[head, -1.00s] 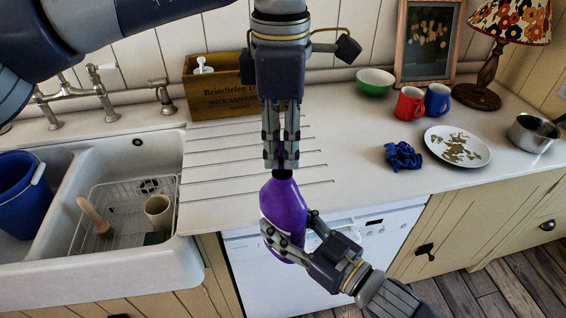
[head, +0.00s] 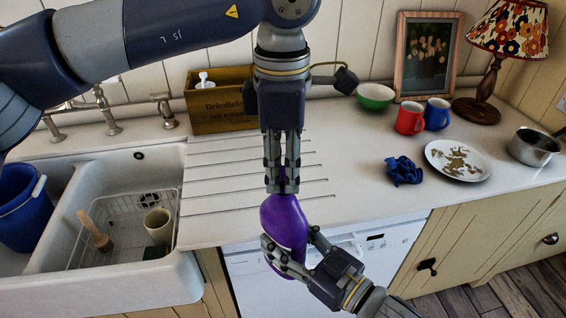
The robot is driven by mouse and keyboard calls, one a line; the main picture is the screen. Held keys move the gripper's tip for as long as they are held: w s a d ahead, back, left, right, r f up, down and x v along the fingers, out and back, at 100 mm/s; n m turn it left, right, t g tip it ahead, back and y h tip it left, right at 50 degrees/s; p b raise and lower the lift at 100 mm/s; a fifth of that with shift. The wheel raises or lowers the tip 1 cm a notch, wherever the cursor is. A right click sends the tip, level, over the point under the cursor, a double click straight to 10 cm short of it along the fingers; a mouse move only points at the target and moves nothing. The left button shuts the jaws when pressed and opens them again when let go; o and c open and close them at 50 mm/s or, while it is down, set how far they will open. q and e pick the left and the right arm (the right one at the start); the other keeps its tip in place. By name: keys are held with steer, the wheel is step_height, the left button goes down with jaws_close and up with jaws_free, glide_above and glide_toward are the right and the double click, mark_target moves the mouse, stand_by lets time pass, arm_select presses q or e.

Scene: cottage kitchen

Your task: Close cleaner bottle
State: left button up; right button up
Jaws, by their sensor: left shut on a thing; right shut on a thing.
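The cleaner bottle (head: 283,220) is purple and held upright in front of the counter edge, slightly tilted. My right gripper (head: 290,241) comes from the lower right and is shut around the bottle's lower body, a finger on either side. My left gripper (head: 282,184) points straight down from above. Its fingers are shut at the very top of the bottle, on the cap, which they hide. The fingertips meet the top of the purple body, with no clear gap between. Whether the cap is fully seated cannot be seen.
A white sink (head: 120,285) with a blue bucket (head: 22,215) is at left. A wooden crate (head: 222,108) stands at the back. Mugs, a green bowl (head: 375,96), a blue cloth (head: 404,170), a plate (head: 437,165), a saucepan (head: 533,148) and a lamp (head: 490,80) are at right.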

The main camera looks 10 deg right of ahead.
arm_select(q)
steer(key=shift+f, duration=0.6)
steer(key=m, duration=0.4)
steer(key=shift+m, duration=0.4)
steer(key=m, duration=1.6)
steer(key=shift+m, duration=0.3)
steer(key=m, duration=0.3)
steer(key=shift+w, duration=0.1)
steer(key=m, duration=0.4)
steer(key=shift+m, duration=0.4)
